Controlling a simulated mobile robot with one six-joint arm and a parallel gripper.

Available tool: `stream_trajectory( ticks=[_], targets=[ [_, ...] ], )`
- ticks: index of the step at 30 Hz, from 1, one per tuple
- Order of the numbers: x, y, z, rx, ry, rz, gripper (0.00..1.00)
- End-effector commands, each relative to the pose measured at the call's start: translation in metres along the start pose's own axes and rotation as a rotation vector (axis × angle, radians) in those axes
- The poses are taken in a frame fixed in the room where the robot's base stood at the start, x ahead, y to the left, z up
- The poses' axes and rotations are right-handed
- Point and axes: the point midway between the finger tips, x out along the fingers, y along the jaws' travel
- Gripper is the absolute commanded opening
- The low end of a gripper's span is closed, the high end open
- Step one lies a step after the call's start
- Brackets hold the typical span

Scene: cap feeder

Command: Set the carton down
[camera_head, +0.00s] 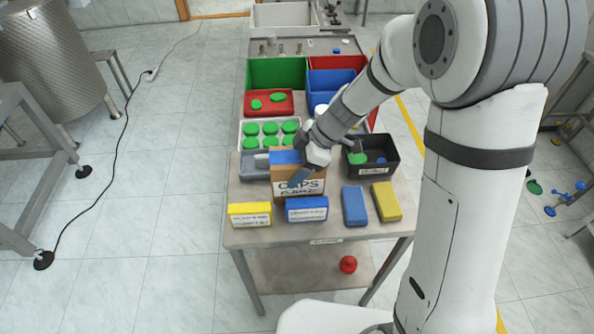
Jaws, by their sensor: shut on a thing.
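The brown carton (285,195) has a white label reading "CAPS" and blue showing at its top. It is over the front part of the table (237,190), upright. I cannot tell whether its base touches the tabletop. My gripper (300,177) comes down from the upper right and is shut on the carton, with a dark blue finger against its front face. The gripper and wrist hide part of the carton's top and right side.
Yellow (250,215) and blue (307,209) labelled boxes stand just in front. Blue (354,206) and yellow (386,201) blocks lie at the right. A black bin (390,148), a white tray (241,135) of green caps and a grey tray (247,172) are close by.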

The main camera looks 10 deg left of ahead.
Motion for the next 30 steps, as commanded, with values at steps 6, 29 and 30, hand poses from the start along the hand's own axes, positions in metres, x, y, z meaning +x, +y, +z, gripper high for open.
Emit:
stream_trajectory(
  ticks=[6, 29, 30],
  targets=[
    [0.021, 0.000, 0.014, 0.002, 0.000, -0.001, 0.34],
    [0.023, 0.000, 0.016, 0.002, 0.000, 0.001, 0.90],
    [0.023, 0.000, 0.016, 0.002, 0.000, 0.001, 0.90]
  ],
)
